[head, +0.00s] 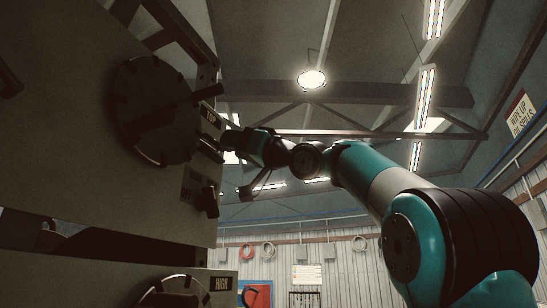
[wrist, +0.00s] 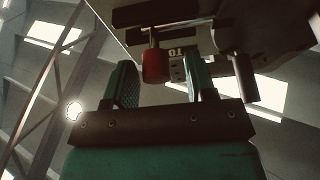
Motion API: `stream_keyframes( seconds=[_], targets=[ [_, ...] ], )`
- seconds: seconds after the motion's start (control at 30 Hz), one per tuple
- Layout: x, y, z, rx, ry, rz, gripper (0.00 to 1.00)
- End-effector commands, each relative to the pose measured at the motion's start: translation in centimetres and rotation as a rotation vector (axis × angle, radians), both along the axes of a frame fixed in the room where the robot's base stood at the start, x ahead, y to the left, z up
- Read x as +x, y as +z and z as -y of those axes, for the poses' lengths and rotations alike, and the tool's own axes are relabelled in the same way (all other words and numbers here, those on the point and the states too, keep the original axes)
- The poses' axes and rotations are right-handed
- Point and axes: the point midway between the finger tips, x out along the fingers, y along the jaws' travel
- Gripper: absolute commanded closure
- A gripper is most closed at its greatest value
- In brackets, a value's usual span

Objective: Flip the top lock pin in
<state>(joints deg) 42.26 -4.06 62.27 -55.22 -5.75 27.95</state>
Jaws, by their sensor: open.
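The top lock pin (wrist: 155,62), seen as a red knob on a thin stem, hangs beside a label reading "TO" in the wrist view. My gripper (wrist: 160,68) is open. Its two green fingers stand on either side of the red knob, with a visible gap to each; I cannot tell how deep the knob sits between them. In the head view my gripper (head: 222,143) is at the machine's panel just below the "TOP" label (head: 209,115). The pin's red knob cannot be made out there in the dark.
A large dark round dial (head: 160,110) sits on the panel left of my gripper. A dark lever (head: 207,202) with its own plate is below. A dark cylinder (wrist: 243,77) juts down close right of my fingers.

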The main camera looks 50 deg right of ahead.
Motion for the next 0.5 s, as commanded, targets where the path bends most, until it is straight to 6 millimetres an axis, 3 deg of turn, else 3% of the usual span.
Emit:
stream_keyframes(
  seconds=[0.07, 0.5],
  targets=[
    [-1.3, -1.1, 0.5, -0.004, -0.008, 0.0, 0.49],
    [-7.9, -3.9, 3.0, -0.003, -0.009, 0.0, 0.49]
  ],
)
